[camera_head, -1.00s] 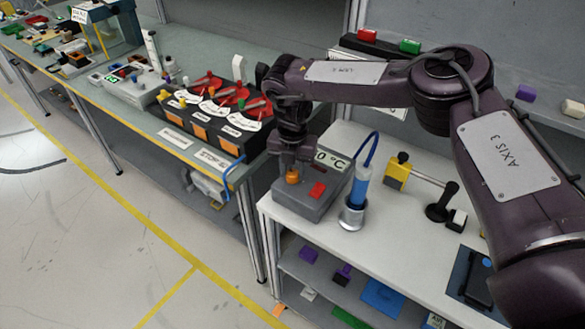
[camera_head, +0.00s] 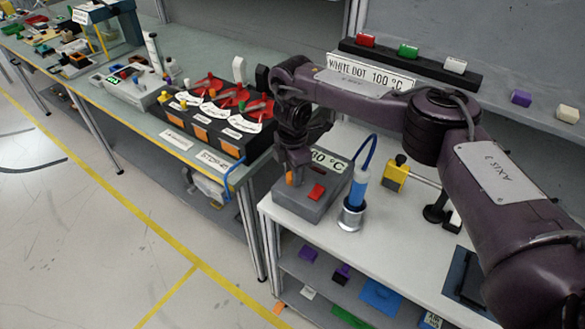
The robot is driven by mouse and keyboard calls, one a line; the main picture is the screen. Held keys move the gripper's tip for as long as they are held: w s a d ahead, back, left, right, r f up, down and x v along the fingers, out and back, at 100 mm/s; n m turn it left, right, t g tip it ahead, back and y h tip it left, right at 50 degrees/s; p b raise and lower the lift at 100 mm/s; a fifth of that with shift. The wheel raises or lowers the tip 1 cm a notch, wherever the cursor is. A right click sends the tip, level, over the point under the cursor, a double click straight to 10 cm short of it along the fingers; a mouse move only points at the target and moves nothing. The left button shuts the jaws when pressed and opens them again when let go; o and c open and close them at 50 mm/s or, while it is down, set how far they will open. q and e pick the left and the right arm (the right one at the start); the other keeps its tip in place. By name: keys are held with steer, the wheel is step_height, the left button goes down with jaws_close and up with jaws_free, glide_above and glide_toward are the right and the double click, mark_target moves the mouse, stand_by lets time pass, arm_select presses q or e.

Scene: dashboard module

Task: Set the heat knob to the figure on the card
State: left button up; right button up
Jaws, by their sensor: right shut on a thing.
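The grey heater box (camera_head: 312,204) stands on the white bench, with a red button (camera_head: 317,191) on its top. Its orange heat knob (camera_head: 290,180) is largely hidden by my right gripper (camera_head: 293,176), which is shut on it from above. A sign on the box (camera_head: 329,165) ends in "0 °C"; its left part is hidden by my wrist. A card (camera_head: 371,74) on the back shelf reads "WHITE DOT 100 °C", with my forearm just below it. The knob's pointer or setting cannot be made out. My left gripper is not in view.
A blue cylinder in a metal cup (camera_head: 352,213) with a blue cable stands close right of the box. A yellow block (camera_head: 396,173) is farther right. A black rack with colored blocks (camera_head: 410,63) is behind. Another bench with red-handled valves (camera_head: 231,97) is left.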

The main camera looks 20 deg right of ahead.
steer(key=m+p, duration=0.1)
steer(key=m, duration=0.2)
steer(key=shift+r+m+p, duration=0.2)
steer(key=shift+m+p, duration=0.1)
steer(key=shift+p, duration=0.1)
steer(key=shift+f+m+p, duration=0.1)
steer(key=shift+m+p, duration=1.1)
steer(key=shift+m, duration=0.8)
steer(key=o, duration=1)
steer(key=shift+c, duration=0.2)
step_height(320, 180, up, 7)
steer(key=p, duration=0.2)
steer(key=shift+w+f+p, duration=0.1)
steer(key=shift+f+p, duration=0.1)
steer(key=shift+p, duration=0.1)
steer(key=shift+r, duration=0.55)
